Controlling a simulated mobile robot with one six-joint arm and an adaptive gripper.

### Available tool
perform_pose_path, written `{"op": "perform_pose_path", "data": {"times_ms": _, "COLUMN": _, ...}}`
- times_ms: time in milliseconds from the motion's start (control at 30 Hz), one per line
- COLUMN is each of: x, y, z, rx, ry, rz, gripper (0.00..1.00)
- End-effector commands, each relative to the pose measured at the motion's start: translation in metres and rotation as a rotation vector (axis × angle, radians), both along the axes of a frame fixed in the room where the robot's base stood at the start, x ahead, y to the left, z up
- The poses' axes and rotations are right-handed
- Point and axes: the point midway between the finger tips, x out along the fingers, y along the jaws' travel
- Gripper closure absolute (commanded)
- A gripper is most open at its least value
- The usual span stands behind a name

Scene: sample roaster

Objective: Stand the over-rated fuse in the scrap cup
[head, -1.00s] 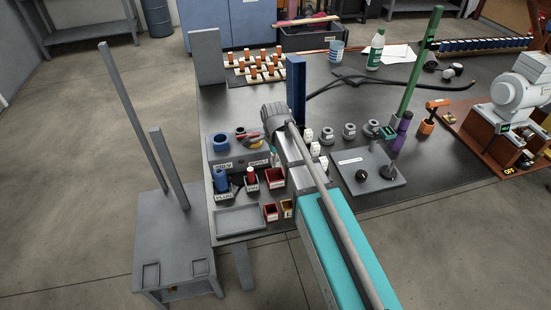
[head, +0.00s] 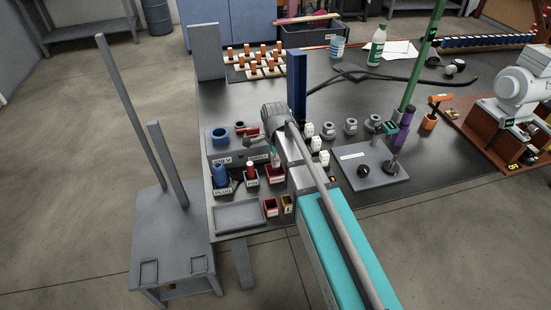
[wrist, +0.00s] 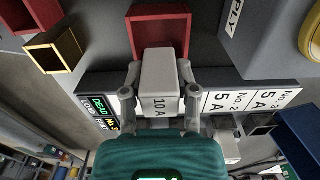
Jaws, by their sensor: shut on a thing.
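My gripper (wrist: 159,82) is shut on a white block fuse marked "10 A" (wrist: 160,68), with a finger on each side of it. In the wrist view the fuse overlaps the near edge of an open red box (wrist: 160,20), which I take to be the scrap cup; its label is not readable. The fuse appears above the box's near side, but its height and whether it touches cannot be told. The red box also shows in the head view (head: 276,178). There my arm hides most of the gripper and fuse.
A small yellow box (wrist: 55,50) and a small dark red box (wrist: 35,12) stand beside the larger red box. A panel labelled "5 A" (wrist: 235,103) lies below it in the wrist view. White blocks (head: 316,143) stand right of my arm. An empty grey tray (head: 240,214) lies in front.

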Motion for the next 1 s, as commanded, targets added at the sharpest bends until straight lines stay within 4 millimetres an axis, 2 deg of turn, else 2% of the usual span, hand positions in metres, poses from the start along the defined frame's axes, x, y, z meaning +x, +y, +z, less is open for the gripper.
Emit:
{"op": "perform_pose_path", "data": {"times_ms": 667, "x": 0.0002, "y": -0.0010, "z": -0.0003, "rx": 0.000, "ry": 0.000, "rz": -0.002, "gripper": 1.00}}
{"op": "perform_pose_path", "data": {"times_ms": 1000, "x": 0.0001, "y": -0.0009, "z": -0.0066, "rx": 0.000, "ry": 0.000, "rz": -0.001, "gripper": 1.00}}
